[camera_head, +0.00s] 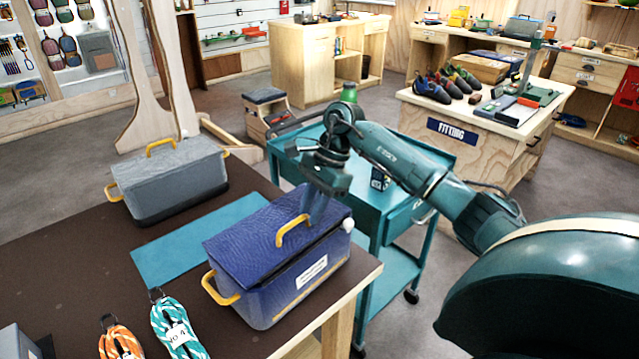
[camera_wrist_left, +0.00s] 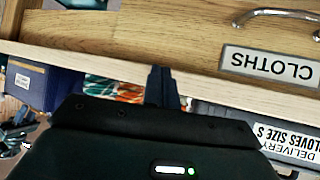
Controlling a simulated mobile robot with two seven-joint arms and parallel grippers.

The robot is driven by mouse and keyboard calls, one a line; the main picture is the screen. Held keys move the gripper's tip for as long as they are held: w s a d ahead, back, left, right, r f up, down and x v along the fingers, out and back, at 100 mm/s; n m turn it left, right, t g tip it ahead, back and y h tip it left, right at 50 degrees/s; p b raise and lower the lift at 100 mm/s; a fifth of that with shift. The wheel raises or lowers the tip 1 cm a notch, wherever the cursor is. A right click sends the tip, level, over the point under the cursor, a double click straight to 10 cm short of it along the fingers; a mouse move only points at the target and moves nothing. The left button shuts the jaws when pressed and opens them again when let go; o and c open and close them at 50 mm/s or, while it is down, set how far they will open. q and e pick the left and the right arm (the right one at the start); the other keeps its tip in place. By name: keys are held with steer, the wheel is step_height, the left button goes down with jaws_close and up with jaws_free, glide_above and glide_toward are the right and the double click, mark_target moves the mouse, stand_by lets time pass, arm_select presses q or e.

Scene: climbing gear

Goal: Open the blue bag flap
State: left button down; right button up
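The blue bag (camera_head: 268,302) stands near the right edge of the dark table, with a white label and a yellow side handle on it. Its flap (camera_head: 245,232) lies over the top, with a narrow dark gap under its right part. A yellow handle (camera_head: 290,229) is on the flap. My right gripper (camera_head: 314,212) points down at the right end of this handle; I cannot tell whether its fingers are closed on it. My left gripper (camera_wrist_left: 163,86) shows only in the left wrist view, fingers together and empty, before a wooden drawer front.
A grey bag (camera_head: 170,185) stands farther back on the table (camera_head: 70,255), beyond a teal mat (camera_head: 185,243). Teal and orange rope coils (camera_head: 180,330) lie at the front. A teal cart (camera_head: 415,160) stands behind the blue bag.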

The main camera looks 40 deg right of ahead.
steer(key=shift+x, duration=0.75)
steer(key=shift+c, duration=0.3)
jaws_close()
steer(key=shift+r, duration=0.1)
steer(key=shift+w+r+p, duration=0.3)
steer(key=shift+r+p, duration=0.1)
steer(key=shift+r, duration=0.3)
steer(key=o, duration=1)
jaws_free()
steer(key=shift+f, duration=0.15)
